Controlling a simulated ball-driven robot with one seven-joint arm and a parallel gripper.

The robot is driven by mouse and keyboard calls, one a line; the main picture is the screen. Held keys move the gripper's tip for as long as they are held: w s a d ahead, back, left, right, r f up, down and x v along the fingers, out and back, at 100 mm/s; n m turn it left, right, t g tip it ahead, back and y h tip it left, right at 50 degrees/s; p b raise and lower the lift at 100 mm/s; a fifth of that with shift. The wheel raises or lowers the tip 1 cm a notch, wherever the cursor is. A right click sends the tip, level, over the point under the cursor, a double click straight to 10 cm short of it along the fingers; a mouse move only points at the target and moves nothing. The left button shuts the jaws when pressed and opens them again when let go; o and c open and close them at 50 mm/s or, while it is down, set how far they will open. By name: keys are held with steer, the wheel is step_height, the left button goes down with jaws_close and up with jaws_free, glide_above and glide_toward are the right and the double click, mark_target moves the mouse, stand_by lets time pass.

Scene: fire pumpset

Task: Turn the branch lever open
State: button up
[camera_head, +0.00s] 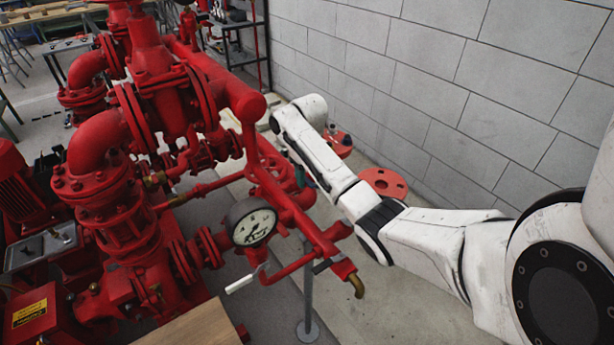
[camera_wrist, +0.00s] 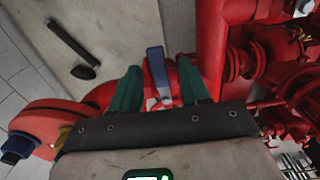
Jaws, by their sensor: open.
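A blue lever (camera_wrist: 156,72) stands on a red pipe fitting in the wrist view. My gripper (camera_wrist: 158,64) is open, with one green finger on each side of the lever. I see gaps between the lever and both fingers; whether the lever lies fully within finger depth I cannot tell. The lever's base is partly hidden by my gripper. In the head view my gripper (camera_head: 298,165) is beside the red pipework, largely hidden by my arm, and the lever is not clear there.
A pressure gauge (camera_head: 254,223) and a white-handled lever (camera_head: 246,280) are on the near pipework. A brass outlet (camera_head: 356,286) ends a lower pipe. A red flange (camera_head: 385,182) is right of my forearm. A grey block wall (camera_head: 440,75) runs behind my arm.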

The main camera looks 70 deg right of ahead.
jaws_close()
stand_by(0.4)
